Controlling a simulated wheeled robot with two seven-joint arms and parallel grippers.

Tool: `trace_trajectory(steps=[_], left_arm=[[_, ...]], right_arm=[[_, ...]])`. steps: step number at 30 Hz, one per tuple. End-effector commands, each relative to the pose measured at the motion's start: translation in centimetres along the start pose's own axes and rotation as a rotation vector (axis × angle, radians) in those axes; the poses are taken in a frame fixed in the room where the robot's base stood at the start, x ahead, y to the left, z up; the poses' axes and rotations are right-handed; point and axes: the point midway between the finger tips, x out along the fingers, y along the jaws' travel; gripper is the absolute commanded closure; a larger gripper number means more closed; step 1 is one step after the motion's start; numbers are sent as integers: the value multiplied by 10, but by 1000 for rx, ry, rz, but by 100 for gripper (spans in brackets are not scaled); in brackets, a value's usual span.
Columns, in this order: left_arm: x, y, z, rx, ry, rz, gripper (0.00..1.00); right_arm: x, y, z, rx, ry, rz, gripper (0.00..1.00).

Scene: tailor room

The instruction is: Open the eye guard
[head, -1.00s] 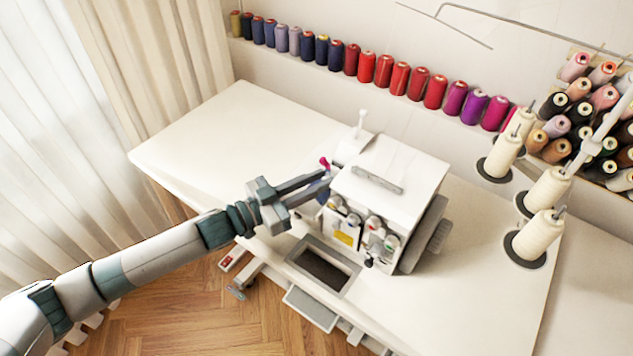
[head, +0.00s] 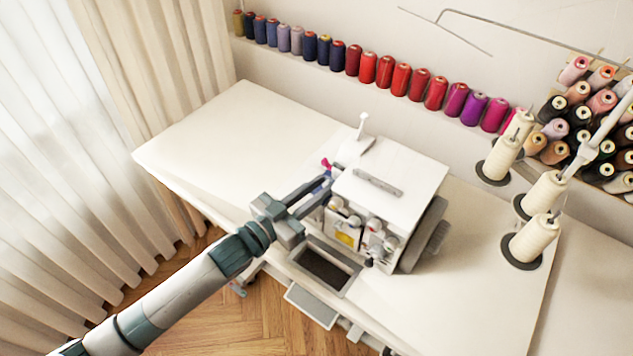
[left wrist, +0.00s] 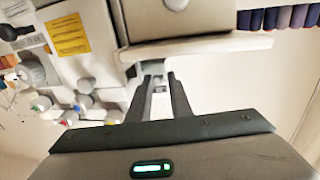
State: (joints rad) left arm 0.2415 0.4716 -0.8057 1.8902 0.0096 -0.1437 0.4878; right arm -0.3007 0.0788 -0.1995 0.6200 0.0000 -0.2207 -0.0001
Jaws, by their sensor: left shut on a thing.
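A white overlock sewing machine (head: 405,170) stands on the table. My left gripper (head: 326,187) reaches its left side in the head view, with the fingertips close against the machine. In the left wrist view, the fingers of my left gripper (left wrist: 158,84) are shut on a small pale part (left wrist: 158,88) below the machine's white head, which looks like the eye guard. The fingers hide most of this part, and its exact angle cannot be told. My right gripper is not in view.
The white table (head: 215,135) is clear to the left of the machine. Cream thread cones (head: 532,238) stand at the right. A row of coloured spools (head: 383,71) lines the wall. Threading knobs (head: 375,225) sit on the machine's front, close to my gripper.

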Motion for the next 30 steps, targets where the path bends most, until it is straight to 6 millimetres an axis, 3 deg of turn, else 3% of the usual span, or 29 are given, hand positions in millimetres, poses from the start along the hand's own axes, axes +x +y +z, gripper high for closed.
trace_trajectory(steps=[1, 10, 30], left_arm=[[-1, 10, 0, -15, 1, -18, 100], [-4, 18, 0, -14, 1, -170, 100], [-5, 23, 0, -6, 3, -286, 100]], right_arm=[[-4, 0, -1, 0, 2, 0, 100], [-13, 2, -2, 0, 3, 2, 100], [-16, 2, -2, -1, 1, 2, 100]])
